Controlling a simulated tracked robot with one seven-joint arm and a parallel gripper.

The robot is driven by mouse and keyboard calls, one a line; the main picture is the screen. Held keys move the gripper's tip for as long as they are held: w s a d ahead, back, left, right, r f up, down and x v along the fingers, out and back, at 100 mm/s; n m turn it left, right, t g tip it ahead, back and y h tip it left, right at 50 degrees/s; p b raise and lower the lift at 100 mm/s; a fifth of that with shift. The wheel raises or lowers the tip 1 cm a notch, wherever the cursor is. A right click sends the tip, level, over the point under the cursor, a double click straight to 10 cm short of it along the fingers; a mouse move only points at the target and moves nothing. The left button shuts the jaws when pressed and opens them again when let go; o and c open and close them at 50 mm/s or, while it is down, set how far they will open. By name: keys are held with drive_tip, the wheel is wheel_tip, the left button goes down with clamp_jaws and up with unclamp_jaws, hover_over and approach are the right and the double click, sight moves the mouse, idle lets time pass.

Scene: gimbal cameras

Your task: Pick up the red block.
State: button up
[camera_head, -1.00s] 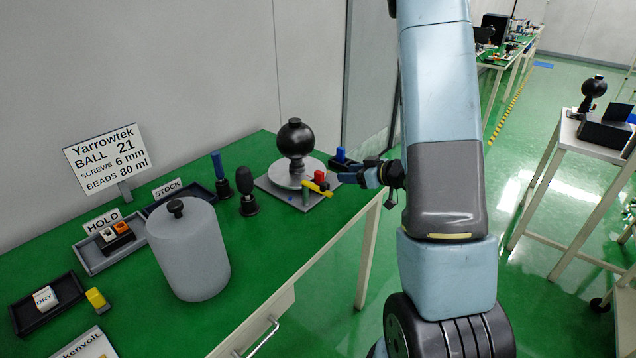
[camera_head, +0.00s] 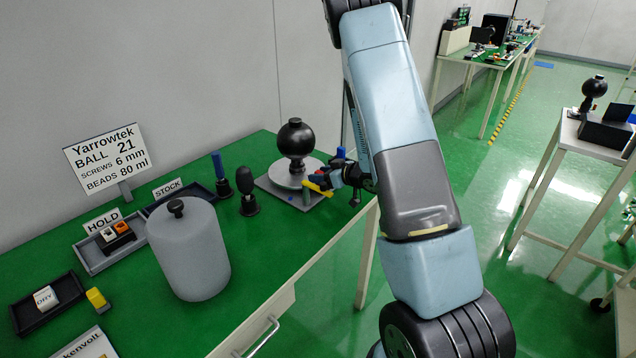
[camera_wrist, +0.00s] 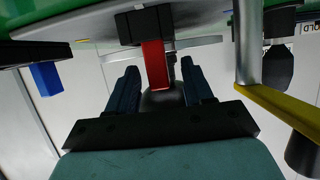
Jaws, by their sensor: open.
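The red block (camera_wrist: 154,65) shows in the wrist view as an upright-looking red bar below a black holder (camera_wrist: 145,24). My gripper (camera_wrist: 158,72) is open, with one dark finger on each side of the block in that picture. Gaps show between the block and both fingers; whether its depth is between the tips I cannot tell. In the head view my gripper (camera_head: 322,178) is over the right edge of the round plate stand (camera_head: 289,178), and the red block is hidden behind it.
A yellow bar (camera_head: 317,188) on a grey post lies close to my gripper, also in the wrist view (camera_wrist: 284,106). A blue block (camera_wrist: 45,78) is on the other side. A black ball (camera_head: 295,138) stands on the plate. A grey canister (camera_head: 188,250) stands at the left.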

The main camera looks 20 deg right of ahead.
drive_tip(key=shift+w+a+f, duration=0.2)
drive_tip(key=shift+w+a, duration=0.05)
drive_tip(key=shift+w, duration=0.1)
drive_tip(key=shift+c, duration=0.5)
clamp_jaws()
